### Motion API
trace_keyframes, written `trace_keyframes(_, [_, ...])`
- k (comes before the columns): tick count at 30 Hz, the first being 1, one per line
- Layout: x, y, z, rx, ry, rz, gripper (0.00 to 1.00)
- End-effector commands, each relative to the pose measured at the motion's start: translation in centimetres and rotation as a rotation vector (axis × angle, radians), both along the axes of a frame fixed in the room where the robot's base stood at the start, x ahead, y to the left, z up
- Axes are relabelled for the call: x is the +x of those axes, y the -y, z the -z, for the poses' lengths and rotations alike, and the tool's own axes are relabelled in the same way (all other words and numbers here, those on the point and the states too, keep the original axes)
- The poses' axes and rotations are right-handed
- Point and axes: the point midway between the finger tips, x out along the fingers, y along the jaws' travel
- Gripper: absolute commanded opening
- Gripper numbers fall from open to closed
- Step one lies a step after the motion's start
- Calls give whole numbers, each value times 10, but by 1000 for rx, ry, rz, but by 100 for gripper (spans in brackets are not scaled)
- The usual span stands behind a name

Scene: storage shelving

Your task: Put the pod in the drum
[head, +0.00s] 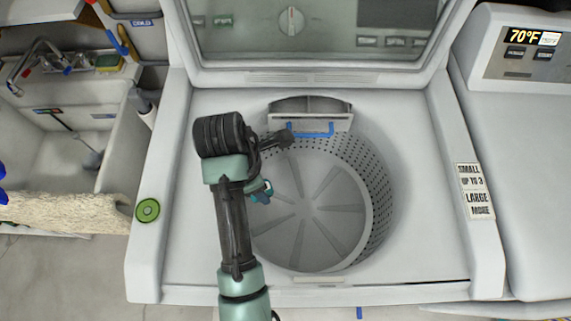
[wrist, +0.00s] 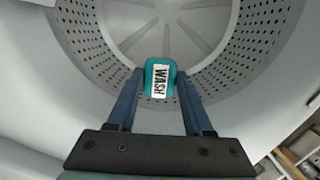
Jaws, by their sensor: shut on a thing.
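A small teal pod (wrist: 159,79) with a white WASH label sits between the two blue fingers of my gripper (wrist: 160,84) in the wrist view. My gripper (head: 262,190) is shut on the pod and shows over the left part of the drum opening in the head view. The pod is hard to make out there, partly hidden by my arm. The grey perforated drum (head: 330,215) is open, with a finned floor and nothing seen lying in it. In the wrist view the drum (wrist: 215,35) lies beyond the fingertips, with the pod apart from its floor.
The washer's raised lid and control panel (head: 310,30) stand behind the drum. A dispenser with a blue edge (head: 312,127) sits at the drum's back rim. A green round object (head: 147,210) is on the washer's left edge. A sink (head: 75,130) is at left, another machine (head: 525,150) at right.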

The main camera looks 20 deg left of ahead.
Motion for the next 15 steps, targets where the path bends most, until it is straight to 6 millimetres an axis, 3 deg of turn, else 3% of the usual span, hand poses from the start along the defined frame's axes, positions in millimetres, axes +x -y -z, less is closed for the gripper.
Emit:
trace_keyframes(5, [-1, 0, 27, -2, -6, 0, 0])
trace_keyframes(15, [-1, 0, 116, -1, -4, 2, 0])
